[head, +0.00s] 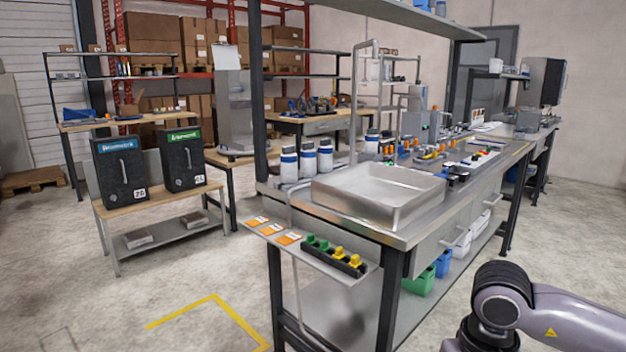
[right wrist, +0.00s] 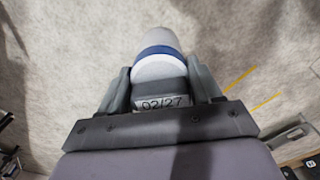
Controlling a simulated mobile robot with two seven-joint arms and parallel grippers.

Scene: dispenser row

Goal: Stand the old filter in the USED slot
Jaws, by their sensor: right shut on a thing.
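My right gripper (right wrist: 160,88) is shut on a filter (right wrist: 159,70), a white cylinder with a blue band and a label reading 02/27. The floor shows behind it in the right wrist view. In the head view only part of my right arm shows at the lower right; its gripper and the held filter are out of that view. Several similar white and blue filters, such as one at the left (head: 289,166), stand upright on the workbench behind a metal tray. I cannot make out a slot marked USED. My left gripper is not in view.
The steel workbench (head: 408,236) carries the shallow metal tray (head: 345,206). A lower ledge at its near end holds orange-marked cards (head: 272,229) and a black strip with green and yellow pieces (head: 334,259). Two black boxes (head: 121,172) (head: 183,158) stand on a low bench. Floor is open at front left.

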